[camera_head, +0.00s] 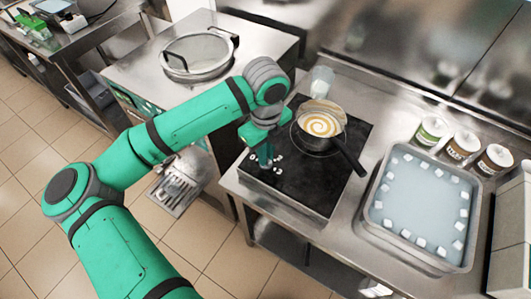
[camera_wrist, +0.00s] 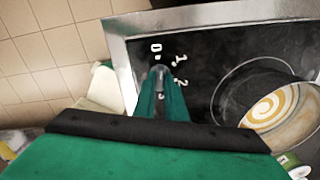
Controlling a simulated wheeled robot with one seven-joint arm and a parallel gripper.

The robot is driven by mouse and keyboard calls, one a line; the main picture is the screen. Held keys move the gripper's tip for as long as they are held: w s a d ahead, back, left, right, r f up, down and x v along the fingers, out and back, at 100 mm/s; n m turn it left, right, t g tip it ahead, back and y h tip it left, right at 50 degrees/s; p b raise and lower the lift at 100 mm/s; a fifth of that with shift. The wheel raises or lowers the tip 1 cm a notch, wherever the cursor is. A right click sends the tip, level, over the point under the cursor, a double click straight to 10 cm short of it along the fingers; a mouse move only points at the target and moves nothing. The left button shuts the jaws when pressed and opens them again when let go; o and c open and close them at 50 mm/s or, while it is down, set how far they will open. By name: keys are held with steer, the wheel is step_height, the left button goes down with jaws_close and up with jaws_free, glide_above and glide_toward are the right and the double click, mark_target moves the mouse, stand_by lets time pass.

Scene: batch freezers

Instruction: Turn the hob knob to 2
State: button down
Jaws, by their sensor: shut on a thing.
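The black hob (camera_head: 317,185) stands on the steel counter with a pan (camera_head: 318,128) on it. The pan holds a cream and brown swirl. My gripper (camera_head: 264,158) points down at the hob's near left part. In the wrist view my gripper's fingers (camera_wrist: 160,90) are shut on the hob knob (camera_wrist: 158,72), which shows only as a small grey top between them. White marks (camera_wrist: 156,48) lie around the knob; I read 0, 1 and 2. The knob's pointer is hidden, so I cannot tell its setting.
The pan's handle (camera_head: 348,155) reaches toward the hob's right edge. A tray (camera_head: 372,217) of pale liquid with white cubes stands to the right. Several jars (camera_head: 463,146) stand behind it.

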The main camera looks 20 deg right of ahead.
steer(key=m, duration=0.4)
steer(key=shift+m, duration=0.3)
steer(key=m, duration=1)
steer(key=shift+w+m, duration=0.1)
steer(key=shift+m, duration=0.3)
steer(key=m, duration=0.4)
steer(key=shift+m, duration=0.6)
steer(key=c, duration=1.8)
jaws_free()
